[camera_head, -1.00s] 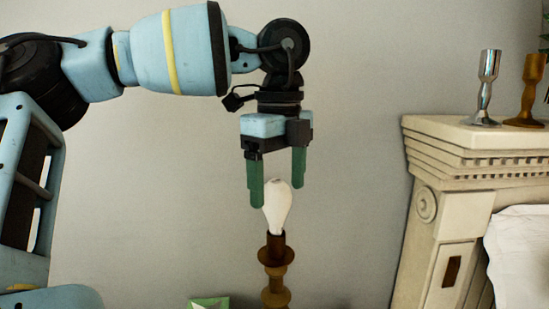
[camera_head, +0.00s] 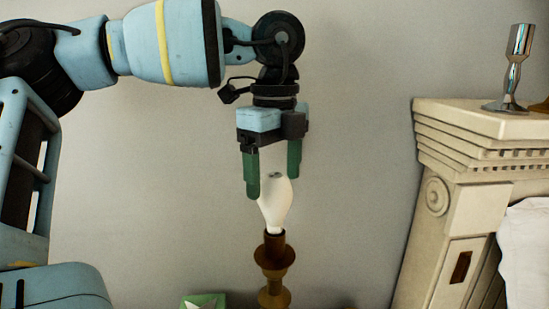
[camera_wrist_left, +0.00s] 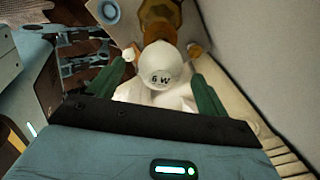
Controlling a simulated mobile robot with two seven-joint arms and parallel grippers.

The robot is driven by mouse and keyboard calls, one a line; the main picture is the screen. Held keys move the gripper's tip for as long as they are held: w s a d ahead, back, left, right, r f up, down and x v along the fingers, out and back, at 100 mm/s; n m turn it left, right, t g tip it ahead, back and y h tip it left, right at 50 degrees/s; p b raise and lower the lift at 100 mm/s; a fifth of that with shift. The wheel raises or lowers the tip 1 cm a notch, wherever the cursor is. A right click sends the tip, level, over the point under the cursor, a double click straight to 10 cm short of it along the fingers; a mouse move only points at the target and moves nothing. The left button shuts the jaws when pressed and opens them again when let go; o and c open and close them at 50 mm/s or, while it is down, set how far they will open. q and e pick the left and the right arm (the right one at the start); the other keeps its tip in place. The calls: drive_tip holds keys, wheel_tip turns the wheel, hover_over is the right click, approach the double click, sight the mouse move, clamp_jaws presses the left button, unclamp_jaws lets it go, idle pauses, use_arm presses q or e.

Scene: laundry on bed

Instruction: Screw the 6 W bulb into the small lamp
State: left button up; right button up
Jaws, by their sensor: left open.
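The white bulb (camera_head: 275,205) stands nearly upright with its base in the socket of the small brown lamp (camera_head: 274,252). In the left wrist view the bulb (camera_wrist_left: 160,72) shows "6 W" on its top, and the gold-brown lamp (camera_wrist_left: 160,18) is behind it. My left gripper (camera_head: 272,188) is open, pointing down over the bulb. Its green fingers are on either side of the bulb's upper part; in the left wrist view, gaps show between the bulb and both fingers. How deep the bulb's base sits is hidden by the socket. My right gripper is not in view.
A carved cream structure (camera_head: 485,125) stands at the right with a shiny metal holder (camera_head: 512,70) on top and white cloth (camera_head: 525,250) beside it. A green-and-white item (camera_head: 205,301) is low, left of the lamp. Bare wall shows between the lamp and the structure.

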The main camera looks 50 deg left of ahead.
sight(274, 202)
use_arm(q)
drive_tip(key=shift+f, duration=2.9)
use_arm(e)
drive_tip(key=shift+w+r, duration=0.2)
use_arm(q)
drive_tip(key=c, duration=1.1)
drive_tip(key=shift+o, duration=0.2)
drive_tip(key=m, duration=0.3)
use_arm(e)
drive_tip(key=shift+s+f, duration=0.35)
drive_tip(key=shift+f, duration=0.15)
use_arm(q)
drive_tip(key=shift+m, duration=0.3)
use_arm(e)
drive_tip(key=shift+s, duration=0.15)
use_arm(q)
drive_tip(key=m+b, duration=0.1)
drive_tip(key=m, duration=0.1)
drive_tip(key=shift+m, duration=0.6)
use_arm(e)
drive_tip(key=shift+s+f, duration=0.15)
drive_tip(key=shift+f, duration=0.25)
